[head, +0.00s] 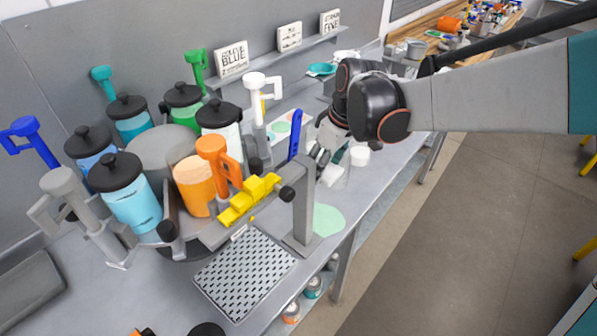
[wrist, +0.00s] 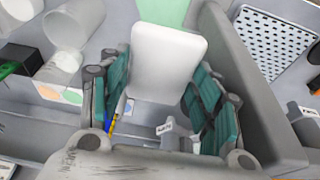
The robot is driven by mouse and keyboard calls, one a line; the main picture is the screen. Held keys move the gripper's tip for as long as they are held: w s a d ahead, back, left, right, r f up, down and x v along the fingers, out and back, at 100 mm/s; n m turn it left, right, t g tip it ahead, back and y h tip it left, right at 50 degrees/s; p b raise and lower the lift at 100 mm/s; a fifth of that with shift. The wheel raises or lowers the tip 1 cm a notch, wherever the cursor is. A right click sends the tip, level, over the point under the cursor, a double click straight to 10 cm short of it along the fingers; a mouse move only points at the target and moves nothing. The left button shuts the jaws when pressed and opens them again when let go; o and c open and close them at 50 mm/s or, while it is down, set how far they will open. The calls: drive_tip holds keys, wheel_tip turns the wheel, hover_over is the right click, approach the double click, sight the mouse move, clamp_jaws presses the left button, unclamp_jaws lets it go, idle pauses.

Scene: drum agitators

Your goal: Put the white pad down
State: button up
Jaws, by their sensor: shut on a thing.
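The white pad (wrist: 166,55) is a flat, rounded rectangle held between the teal finger pads of my gripper (wrist: 162,82) in the wrist view. In the head view my gripper (head: 322,156) is over the bench, just behind the grey upright post, which hides part of it. A pale piece that looks like the pad (head: 333,175) shows below the fingers there. A green patch also shows beyond the pad in the wrist view (wrist: 165,10).
The grey post (head: 301,205) stands close beside my gripper. White cups (head: 360,156) stand to its right. A carousel with several lidded jars (head: 130,200) and an orange jar (head: 195,187) is at left. A perforated plate (head: 245,272) lies in front.

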sight(316, 218)
wheel_tip(316, 218, down, 19)
drive_tip(key=b, duration=0.5)
drive_tip(key=o, duration=0.4)
drive_tip(key=shift+f, duration=0.1)
drive_tip(key=o, duration=0.4)
drive_tip(key=shift+o, duration=0.2)
drive_tip(key=p+v, duration=0.3)
drive_tip(key=v, duration=0.9)
idle(2.6)
